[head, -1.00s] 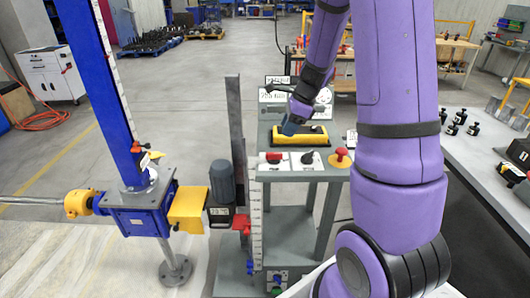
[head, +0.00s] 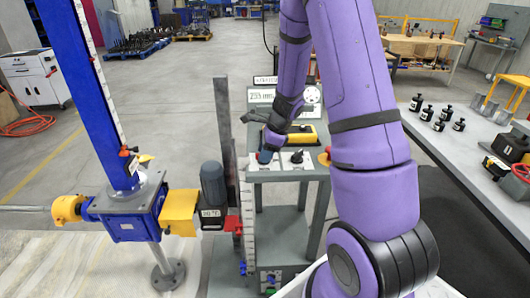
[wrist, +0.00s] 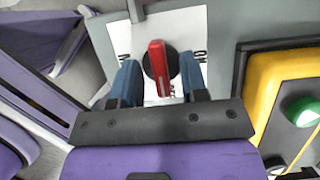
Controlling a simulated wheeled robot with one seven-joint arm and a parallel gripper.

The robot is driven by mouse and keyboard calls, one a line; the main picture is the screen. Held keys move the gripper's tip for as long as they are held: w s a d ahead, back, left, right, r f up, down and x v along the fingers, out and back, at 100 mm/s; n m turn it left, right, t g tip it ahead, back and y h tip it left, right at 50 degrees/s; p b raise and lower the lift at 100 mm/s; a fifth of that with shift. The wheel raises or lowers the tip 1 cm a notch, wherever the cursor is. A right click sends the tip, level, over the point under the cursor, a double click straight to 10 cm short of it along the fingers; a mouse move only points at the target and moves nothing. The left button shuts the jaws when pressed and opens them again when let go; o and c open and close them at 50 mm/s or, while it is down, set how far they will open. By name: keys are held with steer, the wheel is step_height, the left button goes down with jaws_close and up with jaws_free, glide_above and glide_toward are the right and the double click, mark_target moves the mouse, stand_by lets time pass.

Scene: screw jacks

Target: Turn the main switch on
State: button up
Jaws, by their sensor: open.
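The main switch (wrist: 158,68) has a red bar handle on a dark round base over a white label plate. In the wrist view the handle points nearly straight up the picture, tilted slightly. My gripper (wrist: 159,78) is open, with one blue fingertip on each side of the handle and small gaps showing. In the head view my gripper (head: 266,153) is low over the left of the grey control desk (head: 285,176) and hides the switch. Markings on the plate are partly covered by the fingers.
A black knob (head: 297,157) sits just right of my gripper, with a red stop button (head: 324,157) beyond it. A yellow pendant (head: 304,134) with a green button (wrist: 300,108) lies close by. The blue jack column (head: 93,95) stands left.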

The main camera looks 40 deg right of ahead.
steer(key=shift+c, duration=0.4)
jaws_close()
steer(key=shift+n, duration=0.3)
steer(key=n+g, duration=0.1)
steer(key=n, duration=0.2)
steer(key=shift+w+n+y, duration=0.1)
steer(key=shift+n+y, duration=0.2)
steer(key=shift+y, duration=0.1)
steer(key=n+g, duration=0.2)
steer(key=n, duration=0.2)
steer(key=shift+n, duration=0.3)
steer(key=n+g, duration=0.1)
steer(key=n, duration=0.3)
steer(key=shift+w+n+g+h, duration=0.1)
steer(key=shift+n+g+h, duration=0.2)
steer(key=shift+g+h, duration=0.1)
steer(key=shift+n+g+h, duration=0.5)
steer(key=shift+n+g, duration=0.1)
steer(key=shift+n, duration=1.6)
